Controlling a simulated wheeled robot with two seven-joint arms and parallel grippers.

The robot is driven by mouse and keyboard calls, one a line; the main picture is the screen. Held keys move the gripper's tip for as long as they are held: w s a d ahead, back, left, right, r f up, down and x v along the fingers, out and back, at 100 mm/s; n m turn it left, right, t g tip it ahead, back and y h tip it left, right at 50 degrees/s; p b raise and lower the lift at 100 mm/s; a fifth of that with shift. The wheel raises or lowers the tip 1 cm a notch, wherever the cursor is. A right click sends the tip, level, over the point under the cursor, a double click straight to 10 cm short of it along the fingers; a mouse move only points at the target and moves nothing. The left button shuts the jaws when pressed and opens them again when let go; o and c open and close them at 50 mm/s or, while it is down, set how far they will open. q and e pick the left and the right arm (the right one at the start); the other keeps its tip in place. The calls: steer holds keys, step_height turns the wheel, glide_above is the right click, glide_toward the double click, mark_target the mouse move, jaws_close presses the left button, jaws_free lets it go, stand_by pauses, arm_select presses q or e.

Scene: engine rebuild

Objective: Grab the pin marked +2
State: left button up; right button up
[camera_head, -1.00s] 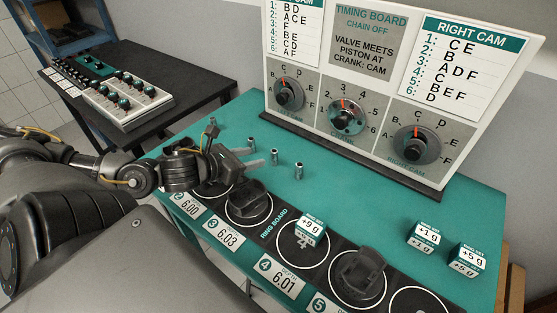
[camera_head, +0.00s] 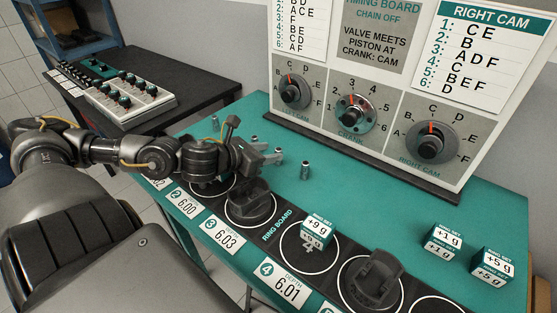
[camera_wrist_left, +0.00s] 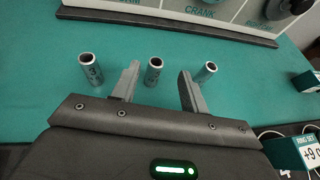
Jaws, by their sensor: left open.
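Three small grey metal pins stand upright on the teal bench in the left wrist view: a left pin (camera_wrist_left: 91,70), a middle pin (camera_wrist_left: 154,72) and a right pin (camera_wrist_left: 206,71). The left pin's marking looks like it includes a 3; I cannot read +2 on any. My left gripper (camera_wrist_left: 160,80) is open, with the middle pin seen in the gap between its fingers; I cannot tell the depth. My right gripper is out of view.
The timing board (camera_head: 372,45) with its dials stands behind the pins. In front lies the ring board (camera_head: 277,222) with black pistons. A +9 g box (camera_head: 316,228) sits on it; +1 g (camera_head: 441,241) and +5 g (camera_head: 491,264) boxes stand right. Bench beyond the pins is clear.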

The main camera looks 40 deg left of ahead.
mark_target(277, 150)
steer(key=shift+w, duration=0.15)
arm_select(q)
steer(key=shift+w+f+p, duration=0.1)
steer(key=shift+w+p, duration=0.2)
steer(key=shift+w, duration=0.25)
steer(key=x, duration=0.1)
steer(key=p+x, duration=0.1)
steer(key=x, duration=0.1)
steer(key=shift+w+a+f, duration=0.2)
steer(key=shift+w, duration=0.1)
steer(key=shift+w+d+f, duration=0.1)
steer(key=shift+w+f, duration=0.1)
steer(key=c, duration=0.9)
jaws_close()
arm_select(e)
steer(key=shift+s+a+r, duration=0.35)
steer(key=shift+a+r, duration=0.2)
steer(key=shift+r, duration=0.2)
arm_select(q)
steer(key=shift+r, duration=0.1)
